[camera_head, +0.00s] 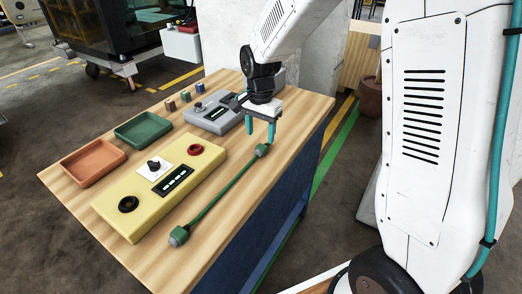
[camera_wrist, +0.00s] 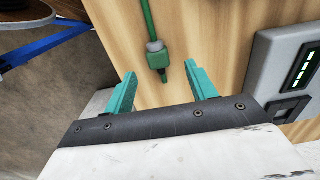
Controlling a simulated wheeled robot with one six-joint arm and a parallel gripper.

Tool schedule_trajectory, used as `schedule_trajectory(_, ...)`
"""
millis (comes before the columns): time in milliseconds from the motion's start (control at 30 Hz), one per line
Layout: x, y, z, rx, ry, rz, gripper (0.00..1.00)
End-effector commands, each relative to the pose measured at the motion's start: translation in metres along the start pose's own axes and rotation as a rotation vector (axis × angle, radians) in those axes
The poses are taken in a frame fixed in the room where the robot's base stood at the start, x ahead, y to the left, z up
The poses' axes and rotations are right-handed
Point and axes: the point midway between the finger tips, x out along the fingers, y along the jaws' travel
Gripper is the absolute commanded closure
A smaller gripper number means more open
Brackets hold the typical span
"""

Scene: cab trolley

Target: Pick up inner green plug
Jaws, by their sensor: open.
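A green cable (camera_head: 215,200) lies along the right part of the wooden table with a green plug at each end. The far plug (camera_head: 262,150) is just below my gripper (camera_head: 260,136) in the head view. The near plug (camera_head: 179,236) lies at the table's front right. In the wrist view, the far plug (camera_wrist: 158,60) shows between the open teal fingertips of my gripper (camera_wrist: 160,72), with its cable running up out of the picture. My gripper is open and empty; the gap in height to the plug is hard to judge.
On the wooden table (camera_head: 75,207) stand a yellow control box (camera_head: 137,205), a grey control box (camera_head: 215,105), a green tray (camera_head: 142,130) and an orange tray (camera_head: 92,162). Several small blocks stand at the back. The table's right edge is close beside the cable.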

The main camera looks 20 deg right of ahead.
Motion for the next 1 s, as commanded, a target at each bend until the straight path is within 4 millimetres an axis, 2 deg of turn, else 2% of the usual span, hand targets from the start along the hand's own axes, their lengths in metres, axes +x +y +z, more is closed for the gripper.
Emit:
schedule_trajectory(200,0.033,0.003,0.001,-0.001,-0.002,0.003,0.44)
schedule_trajectory(300,0.043,0.003,0.001,-0.001,-0.001,0.002,0.44)
schedule_trajectory(567,0.047,0.003,0.001,-0.002,0.000,0.000,0.44)
schedule_trajectory(600,0.047,0.003,0.001,-0.002,0.000,0.000,0.49)
schedule_trajectory(767,0.046,0.003,0.001,-0.002,0.000,0.000,0.94)
schedule_trajectory(800,0.046,0.003,0.001,-0.002,0.000,0.000,0.97)
schedule_trajectory(1000,0.046,0.003,0.001,-0.002,0.000,0.000,0.97)
